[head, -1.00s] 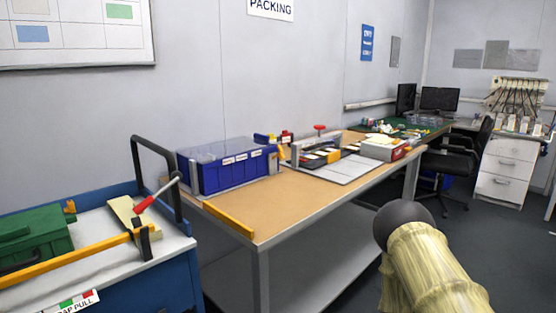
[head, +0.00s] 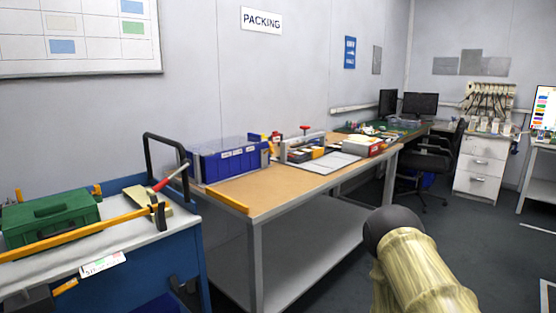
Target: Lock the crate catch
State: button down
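A green crate (head: 50,218) with a handle on its lid sits on the white top of a blue cart (head: 160,262) at the left. A yellow bar (head: 75,232) runs across in front of the crate. At the bar's right end are a dark upright part, a pale wedge-shaped piece (head: 150,196) and a red-handled lever (head: 168,178) that slants up to the right. Which part is the catch, and whether it is engaged, I cannot tell. My arm, in a pale sleeve, shows at lower right. My gripper is out of view.
A black push handle (head: 165,138) rises from the cart's back right. A packing bench (head: 275,187) with a blue bin box (head: 228,160) stands right of the cart. A black chair (head: 435,160) is farther back. Grey floor is open at the right.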

aim_at(270, 149)
jog(key=u, duration=0.5)
jog(key=i, duration=1.15)
jog(key=z, duration=0.3)
